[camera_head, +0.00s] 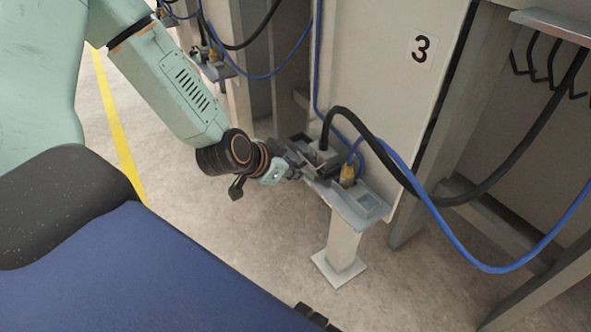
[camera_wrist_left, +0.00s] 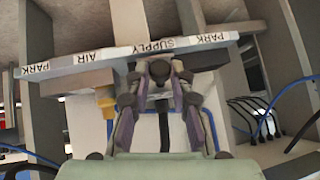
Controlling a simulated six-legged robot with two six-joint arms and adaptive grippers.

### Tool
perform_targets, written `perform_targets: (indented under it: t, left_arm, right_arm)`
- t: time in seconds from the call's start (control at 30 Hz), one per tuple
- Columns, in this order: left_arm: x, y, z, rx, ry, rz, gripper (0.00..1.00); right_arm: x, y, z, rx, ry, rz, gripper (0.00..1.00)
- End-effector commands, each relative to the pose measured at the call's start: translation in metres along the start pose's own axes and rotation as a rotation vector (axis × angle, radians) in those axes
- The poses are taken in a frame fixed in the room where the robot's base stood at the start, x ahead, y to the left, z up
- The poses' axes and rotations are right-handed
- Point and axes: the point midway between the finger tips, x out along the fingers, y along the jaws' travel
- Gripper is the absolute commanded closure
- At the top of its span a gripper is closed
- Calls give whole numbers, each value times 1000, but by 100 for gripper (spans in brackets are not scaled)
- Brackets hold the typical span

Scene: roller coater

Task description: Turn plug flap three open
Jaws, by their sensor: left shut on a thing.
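The station marked 3 (camera_head: 421,49) has a grey shelf (camera_head: 352,209) on a post, with sockets on its top. My left gripper (camera_head: 308,168) reaches the shelf's side from the left. In the left wrist view its fingertips (camera_wrist_left: 160,74) are shut on a part at the shelf edge, below the word SUPPLY on the label strip (camera_wrist_left: 122,52). The part looks like the plug flap, but the fingers hide most of it, so its angle cannot be told. A black cable's grey plug (camera_head: 322,153) sits just behind the gripper. My right gripper is not in view.
A brass connector (camera_head: 347,175) on a blue hose stands beside the plug. An empty-looking socket (camera_head: 369,202) is at the shelf's right end. Black cable (camera_head: 388,165) and blue hose (camera_head: 470,262) loop right. Free floor (camera_head: 250,235) lies before the post (camera_head: 342,245).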

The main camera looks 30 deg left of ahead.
Motion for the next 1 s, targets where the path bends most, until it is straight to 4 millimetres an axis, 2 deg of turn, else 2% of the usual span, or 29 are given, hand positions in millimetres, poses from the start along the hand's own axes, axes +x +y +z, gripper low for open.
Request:
perform_targets:
  t: [0.03,0.3,1.0]
  left_arm:
    - [2,1,7,-18,38,-2,100]
    - [3,2,20,-50,251,-19,100]
    - [17,9,45,-131,722,-47,100]
  right_arm:
    - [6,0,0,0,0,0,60]
    - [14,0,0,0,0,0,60]
    - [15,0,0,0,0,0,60]
